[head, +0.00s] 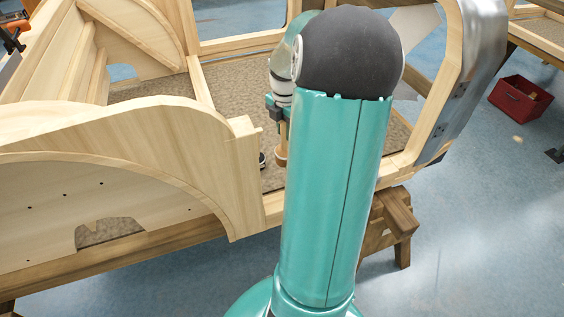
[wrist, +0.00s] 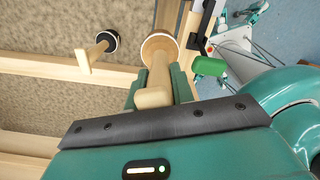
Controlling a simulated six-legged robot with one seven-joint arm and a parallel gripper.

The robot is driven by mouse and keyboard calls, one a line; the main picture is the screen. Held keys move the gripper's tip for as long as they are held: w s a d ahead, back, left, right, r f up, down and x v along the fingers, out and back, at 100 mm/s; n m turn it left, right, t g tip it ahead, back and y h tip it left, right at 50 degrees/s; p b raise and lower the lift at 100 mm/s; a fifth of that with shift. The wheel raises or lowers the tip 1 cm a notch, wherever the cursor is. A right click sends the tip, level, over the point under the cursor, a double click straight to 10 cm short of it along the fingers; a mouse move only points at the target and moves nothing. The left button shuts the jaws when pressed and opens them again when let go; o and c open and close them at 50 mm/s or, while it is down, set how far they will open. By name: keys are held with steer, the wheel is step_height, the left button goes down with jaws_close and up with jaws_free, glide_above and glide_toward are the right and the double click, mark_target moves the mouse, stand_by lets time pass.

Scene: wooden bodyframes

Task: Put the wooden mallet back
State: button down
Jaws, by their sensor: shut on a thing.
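The wooden mallet (wrist: 158,68) is between the teal fingers of my gripper (wrist: 160,88) in the wrist view. The fingers are shut on its pale handle, and its round head points away from the wrist. In the head view the mallet (head: 281,158) hangs head down below my gripper (head: 280,112), over the brown textured floor of the wooden bodyframe. My arm hides part of that area. I cannot tell whether the mallet's head touches the surface.
A second round-headed wooden tool with a black rim (wrist: 101,46) stands beside a wooden rail. A green-handled tool (wrist: 208,66) is close by on the right. Curved wooden panels (head: 130,145) stand at the left. A red box (head: 520,100) is on the blue floor.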

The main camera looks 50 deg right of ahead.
step_height(320, 180, down, 4)
steer(key=shift+w, duration=0.15)
steer(key=w+d+f, duration=0.7)
steer(key=d+f, duration=0.4)
steer(key=f, duration=0.1)
steer(key=shift+w+f, duration=0.25)
steer(key=shift+f, duration=0.1)
steer(key=shift+d, duration=0.1)
steer(key=c, duration=1.6)
jaws_free()
steer(key=shift+f, duration=0.2)
steer(key=o, duration=0.4)
steer(key=shift+r, duration=0.15)
